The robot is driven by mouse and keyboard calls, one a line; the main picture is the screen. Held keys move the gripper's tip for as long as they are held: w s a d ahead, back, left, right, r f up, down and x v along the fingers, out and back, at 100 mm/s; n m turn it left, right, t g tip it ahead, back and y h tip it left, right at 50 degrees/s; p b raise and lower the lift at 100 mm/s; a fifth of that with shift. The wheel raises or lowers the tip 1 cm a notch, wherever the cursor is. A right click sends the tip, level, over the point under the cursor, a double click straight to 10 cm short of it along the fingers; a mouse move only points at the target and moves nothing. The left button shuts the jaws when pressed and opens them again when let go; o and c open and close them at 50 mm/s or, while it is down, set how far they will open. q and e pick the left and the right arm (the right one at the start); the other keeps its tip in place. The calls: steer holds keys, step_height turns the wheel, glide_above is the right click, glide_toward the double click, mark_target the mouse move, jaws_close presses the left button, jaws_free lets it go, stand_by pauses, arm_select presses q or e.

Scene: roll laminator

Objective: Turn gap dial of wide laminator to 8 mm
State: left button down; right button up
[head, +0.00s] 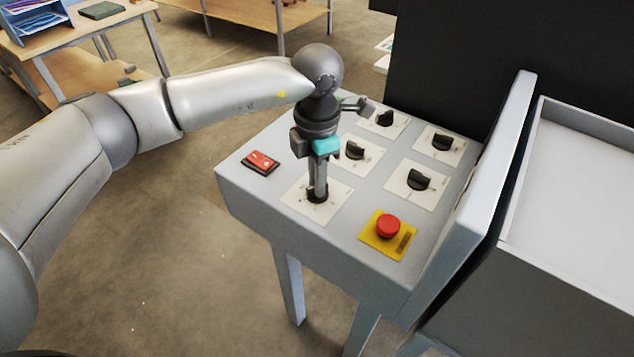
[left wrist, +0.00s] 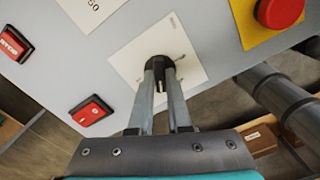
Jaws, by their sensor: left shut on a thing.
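The control panel (head: 262,207) of the laminator carries several black dials on white plates. My left gripper (head: 317,190) points down at the front-left dial (head: 311,197) and is shut on its black knob. The left wrist view shows both fingers (left wrist: 160,75) on either side of this knob (left wrist: 157,62), on its white plate (left wrist: 185,50). The plate's scale marks are too small to read, and the fingers hide part of the plate. My right gripper is not in view.
A red emergency button (head: 388,226) on a yellow plate sits right of the held dial. A red switch (head: 261,162) lies to its left. Other dials (head: 419,180) stand behind. A raised grey side wall (head: 490,190) bounds the panel at right.

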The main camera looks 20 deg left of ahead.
arm_select(q)
steer(key=shift+m, duration=0.3)
steer(key=c, duration=0.9)
jaws_free()
steer(key=shift+o, duration=0.2)
step_height(320, 180, up, 15)
steer(key=shift+r, duration=0.15)
